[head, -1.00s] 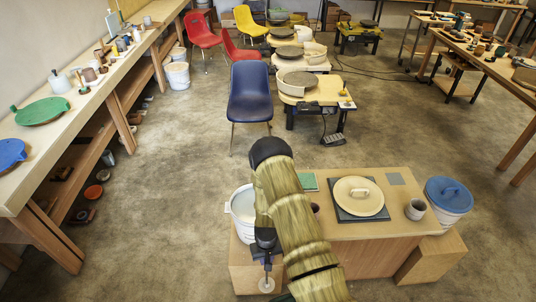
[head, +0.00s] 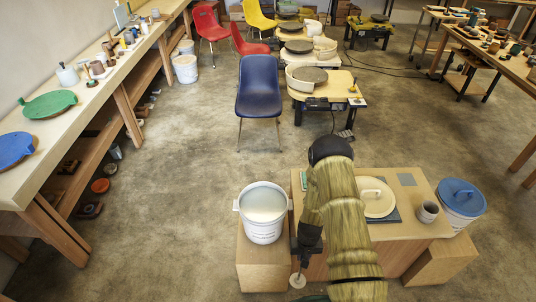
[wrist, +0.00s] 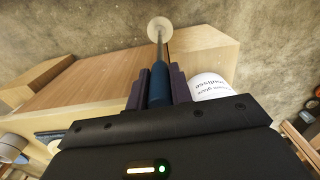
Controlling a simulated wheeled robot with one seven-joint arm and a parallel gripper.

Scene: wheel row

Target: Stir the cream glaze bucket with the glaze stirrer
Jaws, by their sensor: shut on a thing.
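The cream glaze bucket (head: 262,224) is white with a handle and stands open on a wooden block at the left of the cabinet, pale glaze inside. Part of its lettered side shows in the wrist view (wrist: 208,87). My gripper (wrist: 158,88) is shut on the blue handle of the glaze stirrer (wrist: 159,62), whose thin rod ends in a round pale disc. In the head view the stirrer's disc (head: 298,281) hangs in front of the cabinet, to the right of the bucket and lower than its rim, outside it. My arm hides part of the cabinet top.
A cream lid (head: 374,197) lies on a dark square on the cabinet top (head: 410,228). A grey cup (head: 428,211) stands near it. A blue-lidded bucket (head: 460,197) is at the right. A blue chair (head: 259,90) stands behind, with clear floor between.

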